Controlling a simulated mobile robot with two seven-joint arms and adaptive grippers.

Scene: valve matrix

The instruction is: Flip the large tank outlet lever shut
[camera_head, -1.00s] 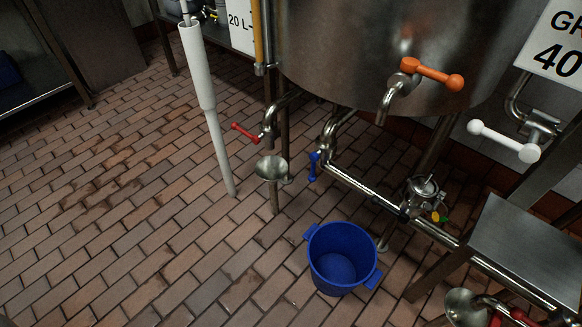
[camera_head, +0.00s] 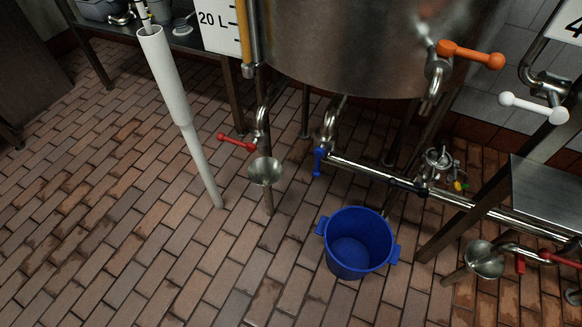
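A large steel tank (camera_head: 350,45) stands at the top middle. An orange lever (camera_head: 470,54) sits on a bent spout at its right front side and lies roughly level. A red lever (camera_head: 237,144) sits on a pipe at the tank's lower left, above a steel funnel (camera_head: 264,172). A blue lever (camera_head: 318,162) hangs down on the pipe under the tank. I cannot tell from the picture which of these is the outlet lever. Neither of my grippers is in view.
A blue bucket (camera_head: 357,243) stands on the brick floor (camera_head: 120,230). A white lever (camera_head: 533,107) and a steel table (camera_head: 550,190) are at the right. A second funnel (camera_head: 484,260) is low right. A white pipe (camera_head: 165,80) stands left. The floor at left is free.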

